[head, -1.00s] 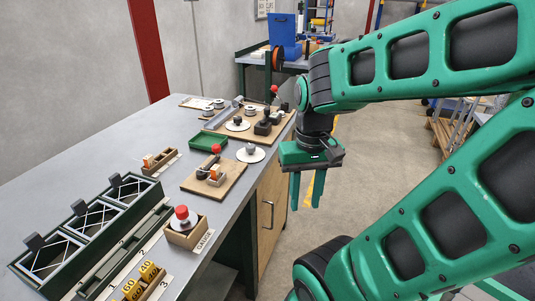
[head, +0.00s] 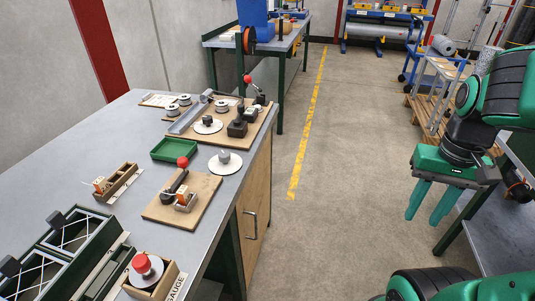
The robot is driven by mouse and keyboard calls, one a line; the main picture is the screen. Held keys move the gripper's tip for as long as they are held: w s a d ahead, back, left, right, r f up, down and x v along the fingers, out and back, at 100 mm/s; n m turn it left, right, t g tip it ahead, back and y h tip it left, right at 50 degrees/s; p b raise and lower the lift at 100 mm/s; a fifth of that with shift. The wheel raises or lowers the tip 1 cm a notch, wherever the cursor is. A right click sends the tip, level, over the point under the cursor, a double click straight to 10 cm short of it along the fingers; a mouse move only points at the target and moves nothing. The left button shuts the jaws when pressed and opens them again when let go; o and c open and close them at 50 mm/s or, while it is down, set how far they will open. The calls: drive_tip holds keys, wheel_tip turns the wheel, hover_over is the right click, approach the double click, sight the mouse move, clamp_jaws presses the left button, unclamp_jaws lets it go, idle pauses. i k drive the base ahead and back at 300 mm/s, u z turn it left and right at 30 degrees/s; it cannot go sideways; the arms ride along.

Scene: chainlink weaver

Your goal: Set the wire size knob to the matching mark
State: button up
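Two round white dials with grey knobs are in the head view. One dial (head: 225,163) sits on the bench near its right edge. The other dial (head: 207,125) sits on the wooden board at the back. I cannot tell which is the wire size knob, and their marks are too small to read. My gripper (head: 423,218) hangs at the right, over the floor and well away from both dials. Its two green fingers point down, apart, with nothing between them.
The grey bench (head: 110,142) fills the left. It carries a small board with a red-tipped lever (head: 181,172), a green tray (head: 175,148), a gauge box (head: 152,278) and dark frames (head: 75,232). Open floor (head: 335,190) lies between bench and gripper.

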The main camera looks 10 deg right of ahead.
sight(224, 156)
drive_tip(key=z, duration=1.15)
drive_tip(key=i, duration=0.15)
drive_tip(key=u, duration=1.75)
